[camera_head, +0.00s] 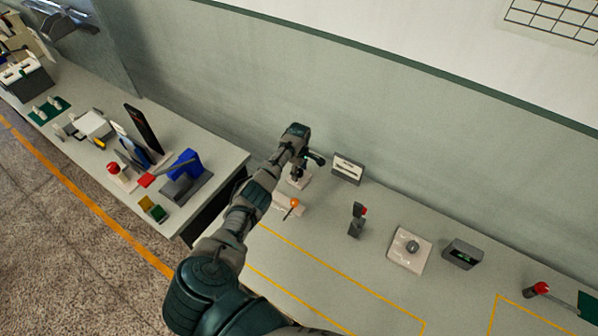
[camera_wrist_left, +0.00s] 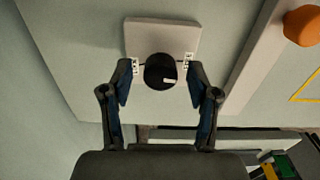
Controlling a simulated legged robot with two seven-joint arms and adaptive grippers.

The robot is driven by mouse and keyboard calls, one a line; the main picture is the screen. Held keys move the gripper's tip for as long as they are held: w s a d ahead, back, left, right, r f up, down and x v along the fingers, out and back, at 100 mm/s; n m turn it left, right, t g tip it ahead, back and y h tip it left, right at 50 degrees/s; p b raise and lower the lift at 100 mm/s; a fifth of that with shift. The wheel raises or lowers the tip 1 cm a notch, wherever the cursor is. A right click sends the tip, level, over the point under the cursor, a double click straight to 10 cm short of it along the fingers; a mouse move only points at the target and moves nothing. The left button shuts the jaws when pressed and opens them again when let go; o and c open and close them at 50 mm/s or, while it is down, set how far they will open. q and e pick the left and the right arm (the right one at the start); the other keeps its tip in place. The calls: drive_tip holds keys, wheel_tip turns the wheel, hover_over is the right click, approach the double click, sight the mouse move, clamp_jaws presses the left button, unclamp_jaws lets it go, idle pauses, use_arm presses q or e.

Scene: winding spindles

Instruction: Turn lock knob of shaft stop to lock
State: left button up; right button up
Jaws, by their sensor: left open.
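A dark round knob (camera_wrist_left: 160,72) with a small pale mark sits on a light square plate (camera_wrist_left: 165,36) in the left wrist view. I take it for the lock knob of the shaft stop. My left gripper (camera_head: 308,162) reaches over this plate (camera_head: 299,182) at the back of the bench in the head view. In the left wrist view the left gripper (camera_wrist_left: 160,67) is open, with one finger on each side of the knob. I cannot tell whether the fingertips touch it. In the head view the gripper and wrist partly hide the knob. My right gripper is out of view.
An orange knob (camera_head: 294,202) on a plate is close in front; it also shows in the wrist view (camera_wrist_left: 302,26). A white-faced box (camera_head: 347,168) stands right of the gripper.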

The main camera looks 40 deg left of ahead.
use_arm(q)
drive_tip(key=shift+f, duration=0.1)
clamp_jaws()
